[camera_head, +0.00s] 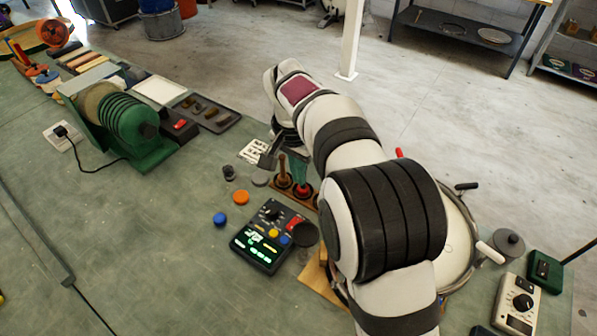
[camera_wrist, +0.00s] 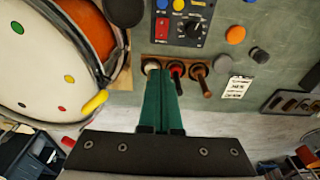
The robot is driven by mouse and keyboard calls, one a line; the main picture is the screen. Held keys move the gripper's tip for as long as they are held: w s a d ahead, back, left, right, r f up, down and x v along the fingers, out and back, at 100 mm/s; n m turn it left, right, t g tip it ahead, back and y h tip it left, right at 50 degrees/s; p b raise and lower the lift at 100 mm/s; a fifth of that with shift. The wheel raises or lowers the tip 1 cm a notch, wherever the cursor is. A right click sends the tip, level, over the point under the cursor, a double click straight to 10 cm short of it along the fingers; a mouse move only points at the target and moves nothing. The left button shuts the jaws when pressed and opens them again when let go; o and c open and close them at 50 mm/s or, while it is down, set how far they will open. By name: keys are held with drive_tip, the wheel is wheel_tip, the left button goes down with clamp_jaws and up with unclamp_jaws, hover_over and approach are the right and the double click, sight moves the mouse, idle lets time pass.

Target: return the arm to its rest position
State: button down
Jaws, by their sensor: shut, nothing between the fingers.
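My gripper (camera_head: 302,180) hangs at the end of my white and black arm, in the middle of the head view. Its two green fingers are together and hold nothing; they also show in the wrist view (camera_wrist: 161,78). The fingers point at a small wooden rack (camera_wrist: 156,60) with several upright handled pieces in it. The fingertips overlap the rack in the picture; I cannot tell whether they touch it. A brown handle (camera_wrist: 204,82) and a red-collared one (camera_wrist: 177,69) stand beside the fingers. My arm hides part of the rack in the head view.
A drum (camera_wrist: 45,60) with coloured dots lies close beside my gripper, partly behind my arm in the head view. A black control box (camera_head: 268,237), an orange disc (camera_head: 241,197) and a blue disc (camera_head: 220,219) lie nearby. A green machine (camera_head: 135,125) stands left. The bench's front left is clear.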

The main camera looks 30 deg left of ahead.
drive_tip(key=w+d+r+m+y, duration=0.1)
drive_tip(key=w+d+r+m, duration=0.1)
drive_tip(key=d+r+m, duration=0.55)
drive_tip(key=s+d+r+n, duration=0.1)
drive_tip(key=s+d, duration=0.3)
drive_tip(key=d, duration=0.5)
drive_tip(key=s+d+n, duration=0.1)
drive_tip(key=s+d, duration=0.4)
drive_tip(key=d, duration=0.4)
drive_tip(key=s+d+f, duration=0.2)
drive_tip(key=s+d, duration=0.1)
drive_tip(key=s, duration=0.4)
drive_tip(key=s+d+f+g, duration=0.1)
drive_tip(key=s+d+f, duration=0.2)
drive_tip(key=s, duration=0.5)
drive_tip(key=shift+d+g+y, duration=0.3)
drive_tip(key=shift+d+y, duration=0.1)
drive_tip(key=shift+d, duration=0.4)
